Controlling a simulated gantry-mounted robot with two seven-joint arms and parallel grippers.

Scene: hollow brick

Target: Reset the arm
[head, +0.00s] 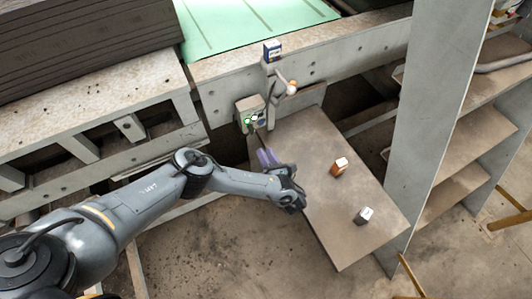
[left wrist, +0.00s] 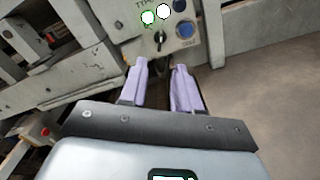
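My left arm (head: 235,180) comes in from the left in the head view and is stretched toward the machine. My left gripper (head: 267,157) points at the control box (head: 243,106) on the machine front, a little short of it. In the left wrist view the two lilac fingers of the gripper (left wrist: 160,88) stand apart with nothing between them. Beyond the fingertips, the control box (left wrist: 131,48) shows a lit green button, a white button, a black knob and a blue button. The fingers look clear of the box. My right gripper is not in view.
A grey-brown table (head: 320,215) bears an orange-and-white box (head: 339,167) and a white-and-dark box (head: 364,215). A blue-and-white box (head: 272,50) sits on the machine ledge. A grey post (head: 430,110) and shelves (head: 470,150) stand at the right. Floor shows at the bottom.

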